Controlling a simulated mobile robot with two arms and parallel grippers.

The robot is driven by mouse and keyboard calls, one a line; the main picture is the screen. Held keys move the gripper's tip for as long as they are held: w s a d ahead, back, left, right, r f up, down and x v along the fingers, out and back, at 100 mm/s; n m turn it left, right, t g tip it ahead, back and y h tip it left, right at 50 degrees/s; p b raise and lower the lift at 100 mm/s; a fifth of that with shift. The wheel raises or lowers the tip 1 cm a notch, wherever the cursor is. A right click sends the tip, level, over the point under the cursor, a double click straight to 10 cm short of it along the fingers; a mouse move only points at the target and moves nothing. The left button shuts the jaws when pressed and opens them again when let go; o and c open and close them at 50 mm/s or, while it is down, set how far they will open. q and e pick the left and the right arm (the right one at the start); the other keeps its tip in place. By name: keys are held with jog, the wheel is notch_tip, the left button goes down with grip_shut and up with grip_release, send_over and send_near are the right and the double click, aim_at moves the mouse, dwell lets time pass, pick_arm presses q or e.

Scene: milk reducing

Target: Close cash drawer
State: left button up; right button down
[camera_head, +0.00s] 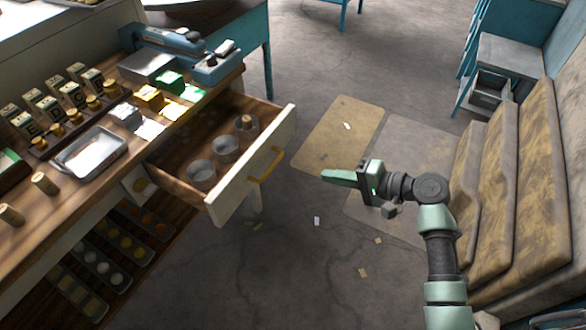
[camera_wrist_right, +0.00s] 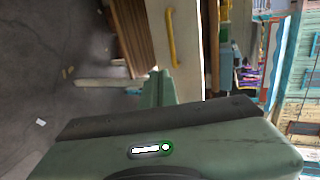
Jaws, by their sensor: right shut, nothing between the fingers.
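The cash drawer (camera_head: 232,170) stands pulled out from the wooden counter in the head view. Its pale front panel has a yellow handle (camera_head: 266,165), and round metal cups sit inside. My right gripper (camera_head: 324,174) is shut and empty, to the right of the drawer front and apart from it, with its fingers pointing left towards it. In the right wrist view, the shut fingers (camera_wrist_right: 157,88) show below the yellow handle (camera_wrist_right: 171,35) and the pale drawer front (camera_wrist_right: 190,60). My left gripper is not in view.
The counter top holds a metal tray (camera_head: 90,152), a teal device (camera_head: 170,42) and rows of small gold-topped pieces. Worn padded seats (camera_head: 530,170) line the right side. A yellowish floor mat (camera_head: 345,130) and scattered paper scraps lie on the otherwise open floor.

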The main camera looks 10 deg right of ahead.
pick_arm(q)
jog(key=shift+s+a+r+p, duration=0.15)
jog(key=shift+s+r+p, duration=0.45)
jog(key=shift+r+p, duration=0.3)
pick_arm(e)
jog(key=r+x, duration=0.2)
jog(key=x, duration=1)
jog(key=shift+w+a, duration=0.35)
jog(key=shift+a, duration=0.15)
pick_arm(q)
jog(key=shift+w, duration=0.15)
pick_arm(e)
jog(key=shift+f, duration=0.1)
